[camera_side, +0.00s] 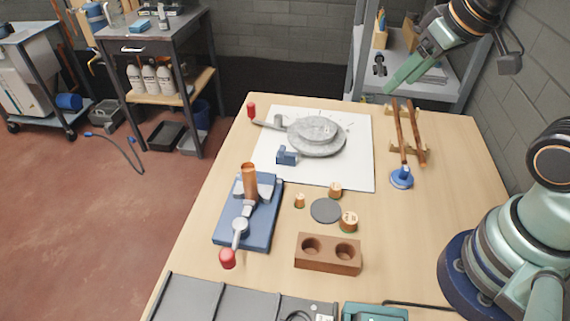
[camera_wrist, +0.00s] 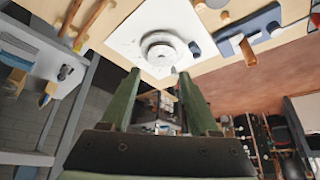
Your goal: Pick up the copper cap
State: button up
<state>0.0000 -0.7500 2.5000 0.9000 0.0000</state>
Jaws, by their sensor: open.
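Three short copper caps stand near the middle of the table in the side view: a small one (camera_side: 299,201), one behind the grey disc (camera_side: 335,190), and a larger one in front of it (camera_side: 348,221). I cannot tell which is the task's cap. In the wrist view, small copper pieces show near the top edge, one of them a cap (camera_wrist: 224,15). My gripper (camera_side: 398,77) is raised high beyond the table's far right, well away from the caps. Its two green fingers (camera_wrist: 159,75) are apart with nothing between them.
A grey disc (camera_side: 326,210) lies among the caps, by a brown two-hole block (camera_side: 328,263). A white sheet (camera_side: 358,172) bears a round grey part (camera_side: 317,140). Copper rods (camera_side: 417,140) lie at right.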

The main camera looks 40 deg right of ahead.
jog(key=shift+o, duration=0.3)
jog(key=shift+o, duration=0.9)
jog(key=m+g, duration=0.6)
jog(key=m, duration=1.2)
send_near(350, 217)
jog(key=shift+s+f, duration=0.2)
jog(key=shift+f, duration=4.45)
